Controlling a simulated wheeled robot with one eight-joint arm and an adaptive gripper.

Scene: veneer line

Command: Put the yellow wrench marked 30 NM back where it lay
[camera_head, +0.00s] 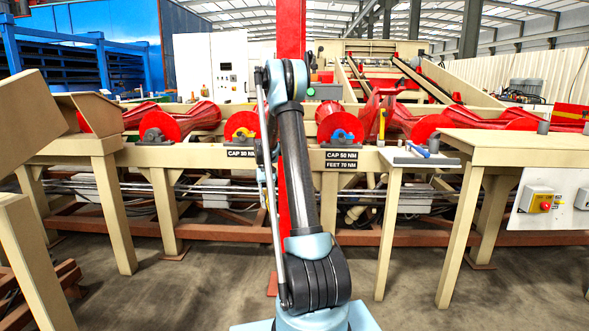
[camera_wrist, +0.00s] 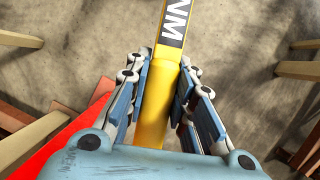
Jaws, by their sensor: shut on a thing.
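My gripper (camera_wrist: 163,95) is shut on a yellow wrench (camera_wrist: 153,108) in the wrist view. The wrench runs away from the palm between the blue finger links, with a dark band lettered "NM" near the top edge; the number is out of view. Bare floor shows beneath it. In the head view my arm stands in the middle and hides its own gripper and the held wrench. A small side table (camera_head: 398,161) stands right of centre, with a blue-handled tool (camera_head: 417,150) on it.
A beige machine beam (camera_head: 220,157) crosses behind, carrying red rollers and the signs "CAP 30 NM" (camera_head: 241,154) and "CAP 50 NM / FEET 70 NM" (camera_head: 341,159). An upright yellow item (camera_head: 382,124) stands behind the side table. A larger beige table (camera_head: 510,150) is at right. Open floor lies between.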

